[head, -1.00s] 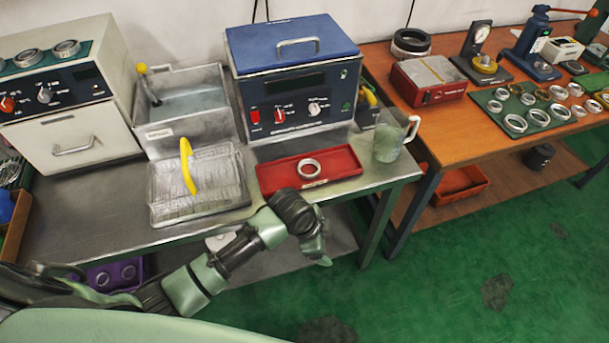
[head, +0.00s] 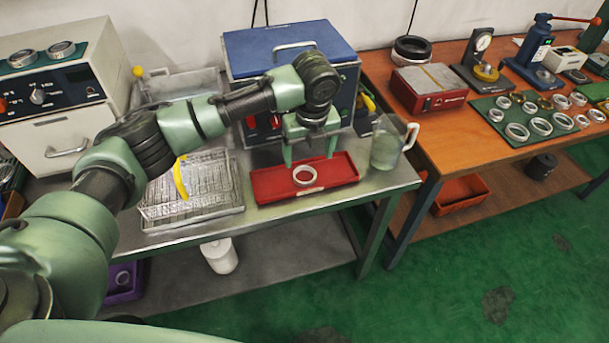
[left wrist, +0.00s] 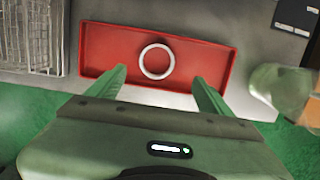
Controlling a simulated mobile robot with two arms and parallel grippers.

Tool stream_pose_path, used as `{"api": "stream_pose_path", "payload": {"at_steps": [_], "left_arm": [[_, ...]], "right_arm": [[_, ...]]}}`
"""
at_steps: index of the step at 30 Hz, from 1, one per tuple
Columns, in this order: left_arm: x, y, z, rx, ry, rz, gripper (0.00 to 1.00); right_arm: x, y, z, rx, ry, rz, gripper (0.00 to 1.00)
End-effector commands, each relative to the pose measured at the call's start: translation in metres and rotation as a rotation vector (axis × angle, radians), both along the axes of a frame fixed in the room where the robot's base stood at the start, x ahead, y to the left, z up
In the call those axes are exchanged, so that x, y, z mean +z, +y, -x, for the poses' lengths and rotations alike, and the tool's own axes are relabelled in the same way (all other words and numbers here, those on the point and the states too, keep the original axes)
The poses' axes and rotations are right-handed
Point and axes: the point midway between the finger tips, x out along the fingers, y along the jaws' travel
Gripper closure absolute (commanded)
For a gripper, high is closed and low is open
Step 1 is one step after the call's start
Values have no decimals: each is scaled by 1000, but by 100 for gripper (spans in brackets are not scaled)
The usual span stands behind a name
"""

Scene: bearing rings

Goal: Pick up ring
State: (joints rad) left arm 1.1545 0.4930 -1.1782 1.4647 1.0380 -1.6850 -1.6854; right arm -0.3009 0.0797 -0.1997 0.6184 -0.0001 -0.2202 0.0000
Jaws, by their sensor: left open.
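A silver metal ring (head: 305,176) lies flat in a shallow red tray (head: 268,188) near the front edge of the metal bench. In the left wrist view the ring (left wrist: 157,72) lies near the middle of the tray (left wrist: 100,50), a little beyond my fingertips. My left gripper (head: 309,160) points down above the tray, its two fingers spread and empty. In the left wrist view the fingers of the left gripper (left wrist: 162,78) stand apart, with the ring seen between and past them. They do not appear to touch the ring. My right gripper is not in view.
A glass beaker (head: 387,148) stands right of the tray. A wire basket with a yellow handle (head: 196,196) stands left of it. A blue-topped machine (head: 292,45) is behind. A wooden table with several rings on a green mat (head: 483,107) stands at the right.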

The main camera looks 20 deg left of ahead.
Motion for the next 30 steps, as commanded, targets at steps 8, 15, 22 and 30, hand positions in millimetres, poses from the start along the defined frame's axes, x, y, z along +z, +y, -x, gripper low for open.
{"api": "stream_pose_path", "payload": {"at_steps": [8,15,22,30], "left_arm": [[-26,6,-4,-8,5,-8,19],[-61,11,-5,-7,5,-7,19],[-74,12,-7,-8,0,-6,19],[-74,11,-7,-8,0,-6,52]], "right_arm": [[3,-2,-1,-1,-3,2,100],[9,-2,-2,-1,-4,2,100],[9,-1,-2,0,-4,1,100],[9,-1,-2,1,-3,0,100]]}}
